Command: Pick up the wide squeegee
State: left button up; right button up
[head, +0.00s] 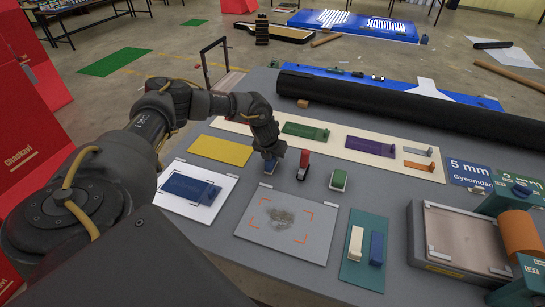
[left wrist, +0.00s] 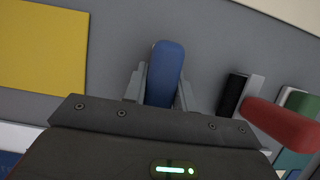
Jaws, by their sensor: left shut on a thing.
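My left gripper (head: 271,150) is at the middle of the grey table, pointing down. It is shut on an upright blue-handled tool (head: 270,165), perhaps the wide squeegee. In the left wrist view the rounded blue handle (left wrist: 165,68) sits between the two grey fingers; the tool's lower end is hidden there. I cannot tell whether it touches the table. A red-handled tool (head: 304,164) stands just to its right, and a small green block-like tool (head: 339,180) is further right. My right gripper is not in view.
A grey sheet with orange corner marks (head: 275,245) lies in front. A yellow sheet (head: 220,149) and a blue piece on a white board (head: 190,188) lie left. A cream strip (head: 340,142) and a long black roll (head: 400,110) lie behind. A framed box (head: 460,235) stands right.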

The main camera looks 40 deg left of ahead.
pick_arm(q)
jog(key=shift+r, duration=0.4)
notch_tip(320, 180, up, 2)
jog(key=shift+w+r+b, duration=0.1)
jog(key=shift+r+b, duration=0.15)
jog(key=shift+b, duration=0.05)
jog(key=s+d+r+b, duration=0.1)
jog(key=s+d+r, duration=0.8)
jog(key=s+r, duration=0.1)
jog(key=shift+s+d, duration=0.2)
jog(key=shift+s, duration=0.1)
